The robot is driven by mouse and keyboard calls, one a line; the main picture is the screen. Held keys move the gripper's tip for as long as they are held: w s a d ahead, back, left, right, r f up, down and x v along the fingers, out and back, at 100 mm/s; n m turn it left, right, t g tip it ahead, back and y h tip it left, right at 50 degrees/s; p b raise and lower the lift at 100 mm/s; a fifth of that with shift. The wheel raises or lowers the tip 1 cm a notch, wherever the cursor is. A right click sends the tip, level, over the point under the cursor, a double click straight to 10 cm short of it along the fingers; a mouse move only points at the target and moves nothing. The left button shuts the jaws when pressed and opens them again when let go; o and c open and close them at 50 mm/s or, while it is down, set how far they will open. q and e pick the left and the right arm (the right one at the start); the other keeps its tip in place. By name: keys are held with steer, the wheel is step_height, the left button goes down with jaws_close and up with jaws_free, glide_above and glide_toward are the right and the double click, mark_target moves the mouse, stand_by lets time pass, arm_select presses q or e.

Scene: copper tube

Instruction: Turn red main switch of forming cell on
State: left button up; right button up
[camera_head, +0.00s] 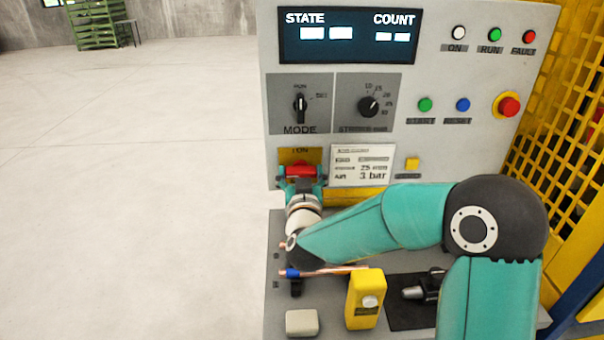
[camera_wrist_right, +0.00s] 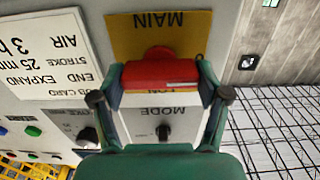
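The red main switch (camera_head: 300,171) is a red handle on a yellow plate at the lower left of the grey control panel. Its handle lies about level across the plate. In the right wrist view the red handle (camera_wrist_right: 160,74) fills the space between the fingers. My right gripper (camera_head: 301,178) has one finger at each end of the handle, and both fingers appear to touch it. The fingers also show in the right wrist view (camera_wrist_right: 161,88). The "ON" mark above the handle is partly visible. My left gripper is not in view.
The panel (camera_head: 330,55) carries a display, the mode knob (camera_head: 300,105), a second knob, coloured buttons and a red stop button (camera_head: 509,106). Below my right arm, a grey bench holds a copper tube (camera_head: 325,271) and a yellow block (camera_head: 365,300). Yellow mesh stands at right; open floor lies left.

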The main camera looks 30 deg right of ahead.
steer(key=c, duration=0.3)
steer(key=shift+f+m+b, duration=0.2)
steer(key=shift+m+b, duration=0.5)
steer(key=shift+b, duration=0.45)
steer(key=shift+c, duration=0.2)
steer(key=m+b, duration=0.5)
steer(key=b, duration=0.1)
steer(key=m+b, duration=0.5)
steer(key=b, duration=0.1)
steer(key=shift+d+f, duration=0.1)
steer(key=shift+f, duration=0.1)
steer(key=m+b, duration=0.3)
steer(key=shift+m, duration=0.3)
steer(key=shift+m+b, duration=1)
steer(key=shift+m, duration=0.5)
steer(key=o, duration=1.2)
steer(key=shift+s+d, duration=0.1)
steer(key=shift+c, duration=0.2)
steer(key=shift+r, duration=0.1)
